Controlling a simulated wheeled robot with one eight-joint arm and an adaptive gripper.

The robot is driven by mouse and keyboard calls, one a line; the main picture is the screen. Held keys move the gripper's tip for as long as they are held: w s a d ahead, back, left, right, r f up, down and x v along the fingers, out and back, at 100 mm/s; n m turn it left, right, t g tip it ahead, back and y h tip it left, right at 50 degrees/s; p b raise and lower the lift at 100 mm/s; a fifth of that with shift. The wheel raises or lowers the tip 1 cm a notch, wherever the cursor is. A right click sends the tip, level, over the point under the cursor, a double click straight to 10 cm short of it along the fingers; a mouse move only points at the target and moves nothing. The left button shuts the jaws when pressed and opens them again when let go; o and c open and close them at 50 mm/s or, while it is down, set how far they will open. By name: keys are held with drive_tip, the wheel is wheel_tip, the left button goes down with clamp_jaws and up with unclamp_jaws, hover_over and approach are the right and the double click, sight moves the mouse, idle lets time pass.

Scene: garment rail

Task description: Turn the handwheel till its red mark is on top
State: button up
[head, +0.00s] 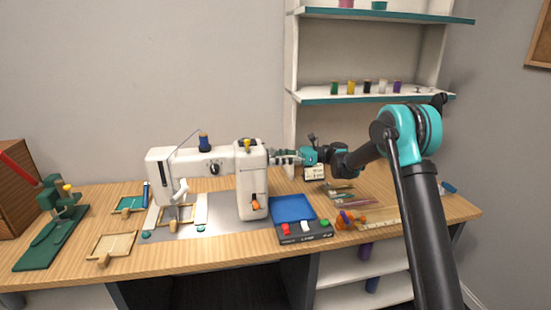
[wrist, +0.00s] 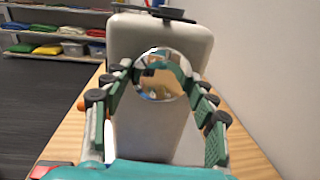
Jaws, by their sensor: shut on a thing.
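The white sewing machine (head: 252,180) stands on the wooden table. In the wrist view its end face (wrist: 155,130) fills the middle. The handwheel (wrist: 161,75) is a shiny, mirror-like disc on that end face. My gripper (wrist: 160,85) has its green-padded fingers on both sides of the handwheel, closed on its rim. In the head view my gripper (head: 287,157) reaches the machine's right end from the right, and the handwheel is mostly hidden by the fingers. I cannot make out the red mark in either view.
A blue pad (head: 292,208) and a dark box with coloured buttons (head: 304,231) lie in front of my gripper. An orange-and-purple item (head: 347,220) and a ruler (head: 380,218) lie right of them. Shelves (head: 365,97) with spools stand behind the table.

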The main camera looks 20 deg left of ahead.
drive_tip(key=shift+n, duration=0.4)
drive_tip(key=shift+c, duration=0.5)
drive_tip(key=shift+w+a+r+n+g+h, duration=0.1)
drive_tip(key=shift+n+g+h, duration=0.3)
drive_tip(key=shift+n, duration=5)
drive_tip(key=shift+w+r+n+g+h, duration=0.1)
drive_tip(key=shift+n+g, duration=0.5)
drive_tip(key=shift+n, duration=4.8)
drive_tip(key=shift+w+a+n+g+h, duration=0.15)
drive_tip(key=shift+n+g, duration=0.35)
drive_tip(key=shift+n, duration=4.9)
drive_tip(key=shift+s+d, duration=0.1)
drive_tip(key=shift+d, duration=0.05)
drive_tip(key=o, duration=1.2)
drive_tip(key=shift+c, duration=0.2)
